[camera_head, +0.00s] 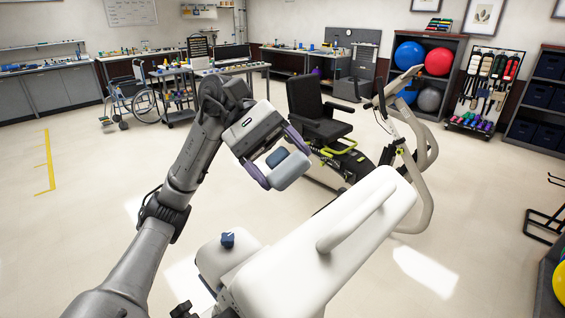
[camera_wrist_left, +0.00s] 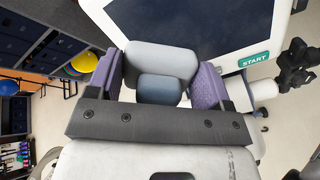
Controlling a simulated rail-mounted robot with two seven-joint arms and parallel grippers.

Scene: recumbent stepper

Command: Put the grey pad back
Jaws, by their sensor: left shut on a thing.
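My left gripper (camera_head: 276,158) is shut on the grey pad (camera_head: 291,171), with its purple-lined fingers on either side of it. The pad is held in the air, above and behind the large white housing. In the left wrist view the pad (camera_wrist_left: 160,60) is a rounded light-grey block with a smaller blue-grey part (camera_wrist_left: 160,90) facing the palm. It sits between the two purple finger pads of the left gripper (camera_wrist_left: 164,75). My right gripper is in neither view.
A dark screen with a START label (camera_wrist_left: 255,61) is close beyond the pad. The recumbent stepper (camera_head: 321,118) stands behind. Open floor lies to the left.

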